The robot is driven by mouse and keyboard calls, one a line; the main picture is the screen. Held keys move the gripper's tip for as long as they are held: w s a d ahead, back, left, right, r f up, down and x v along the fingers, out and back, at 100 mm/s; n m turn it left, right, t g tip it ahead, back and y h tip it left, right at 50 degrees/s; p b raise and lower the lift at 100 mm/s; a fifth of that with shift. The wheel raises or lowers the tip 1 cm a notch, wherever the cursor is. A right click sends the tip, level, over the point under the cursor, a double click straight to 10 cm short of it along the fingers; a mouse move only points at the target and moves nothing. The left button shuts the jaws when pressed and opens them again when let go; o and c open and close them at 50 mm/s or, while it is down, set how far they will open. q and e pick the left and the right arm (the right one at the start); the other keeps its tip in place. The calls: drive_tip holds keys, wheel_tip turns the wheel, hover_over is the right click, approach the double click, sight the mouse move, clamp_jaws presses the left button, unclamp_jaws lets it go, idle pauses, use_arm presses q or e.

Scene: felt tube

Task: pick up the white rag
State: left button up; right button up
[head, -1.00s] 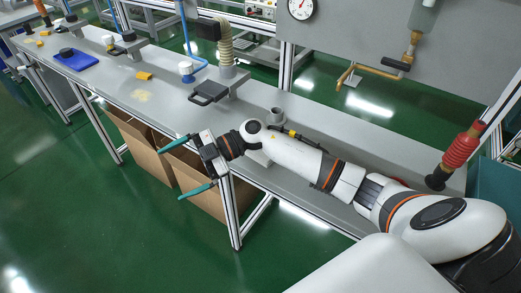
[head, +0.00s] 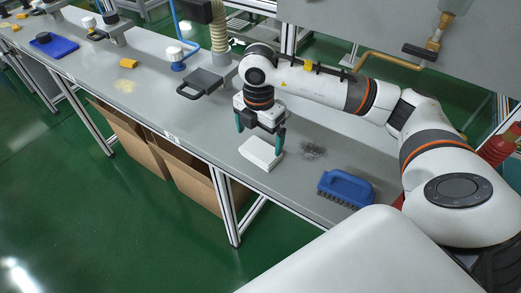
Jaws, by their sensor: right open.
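The white rag (head: 258,155) looks like a flat, folded white pad lying on the grey bench near its front edge. My right gripper (head: 260,141) is open above it and points down. Its two teal fingers are spread, one at the rag's far left side and one at its right end. I cannot tell whether the fingers touch the rag. Nothing shows held between them. My left gripper is not in view.
A blue brush (head: 346,187) lies to the right of the rag on the bench (head: 300,187). A dark patch of filings (head: 312,151) lies between them. A dark grey hinged plate (head: 205,82) is left of my gripper. Cardboard boxes (head: 188,178) stand below.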

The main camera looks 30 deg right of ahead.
sight(259, 151)
drive_tip(key=shift+f, duration=0.7)
wheel_tip(259, 151, down, 4)
drive_tip(key=shift+w+f+p, duration=0.1)
drive_tip(key=shift+w+p, duration=0.05)
drive_tip(key=shift+p, duration=0.15)
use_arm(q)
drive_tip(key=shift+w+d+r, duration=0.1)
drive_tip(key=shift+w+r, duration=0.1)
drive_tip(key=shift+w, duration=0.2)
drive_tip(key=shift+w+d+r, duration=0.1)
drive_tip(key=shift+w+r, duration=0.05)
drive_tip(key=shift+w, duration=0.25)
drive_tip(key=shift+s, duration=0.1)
use_arm(e)
drive_tip(key=shift+c, duration=0.6)
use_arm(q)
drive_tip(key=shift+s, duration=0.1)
use_arm(e)
drive_tip(key=c, duration=0.5)
